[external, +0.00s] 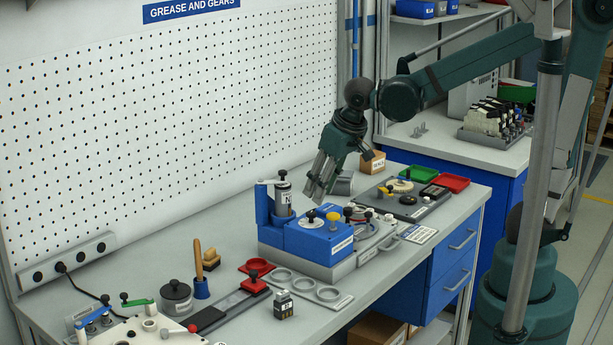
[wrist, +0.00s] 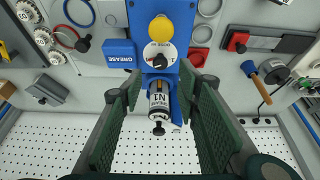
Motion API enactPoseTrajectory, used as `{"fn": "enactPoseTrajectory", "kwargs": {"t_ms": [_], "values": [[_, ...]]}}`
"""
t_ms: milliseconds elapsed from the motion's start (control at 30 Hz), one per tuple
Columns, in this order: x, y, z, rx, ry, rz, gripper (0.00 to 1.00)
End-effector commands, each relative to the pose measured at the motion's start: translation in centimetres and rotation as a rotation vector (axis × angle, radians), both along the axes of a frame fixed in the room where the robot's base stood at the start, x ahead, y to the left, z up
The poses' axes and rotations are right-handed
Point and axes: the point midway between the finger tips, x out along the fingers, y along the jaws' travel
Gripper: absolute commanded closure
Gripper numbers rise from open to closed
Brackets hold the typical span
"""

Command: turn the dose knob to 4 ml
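The blue grease unit (external: 300,238) stands on the bench. On its top is a black dose knob on a white dial (external: 312,218); the dial also shows in the wrist view (wrist: 158,50). Its setting is too small to read. A yellow knob (external: 333,216) sits beside it, and also shows in the wrist view (wrist: 160,29). A labelled cartridge (external: 284,200) stands upright at the unit's back; the wrist view shows it (wrist: 159,99) between my fingers in the picture. My gripper (external: 317,192) is open and empty, above the unit and apart from the dial.
A wooden-handled tool (external: 199,262) and a dark lidded pot (external: 176,298) stand at the left. Green (external: 418,174) and red (external: 451,182) trays are at the far right. The pegboard (external: 170,110) rises behind.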

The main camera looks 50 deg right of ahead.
Motion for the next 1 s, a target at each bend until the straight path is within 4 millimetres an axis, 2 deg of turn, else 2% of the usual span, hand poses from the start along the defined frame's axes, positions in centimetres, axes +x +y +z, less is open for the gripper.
{"fn": "enactPoseTrajectory", "kwargs": {"t_ms": [700, 1000], "values": [[2.4, 0.0, -5.8, 0.0, 0.0, -0.001, 0.67], [2.8, 0.0, -6.8, 0.0, 0.0, -0.001, 0.67]]}}
